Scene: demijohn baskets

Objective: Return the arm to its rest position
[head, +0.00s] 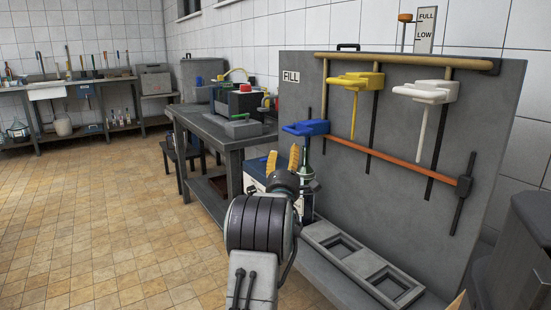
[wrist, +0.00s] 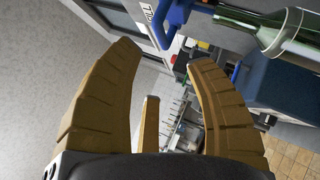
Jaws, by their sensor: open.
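My gripper (head: 282,160) is at the end of my raised arm, low in the middle of the head view, in front of the grey filling panel (head: 400,200). Its tan fingers point up. In the wrist view my gripper (wrist: 165,85) has its fingers spread wide with nothing between them. A blue clamp (head: 305,127) on the panel is just above and right of the fingers. In the wrist view a blue part (wrist: 178,22) and a green glass bottle (wrist: 270,30) show beyond the fingertips, at the top.
A yellow clamp (head: 356,81) and a white clamp (head: 427,91) hang on the panel. A grey tray with square openings (head: 345,254) lies at its foot. A workbench (head: 215,137) with equipment stands behind my arm. The tiled floor (head: 90,220) at left is clear.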

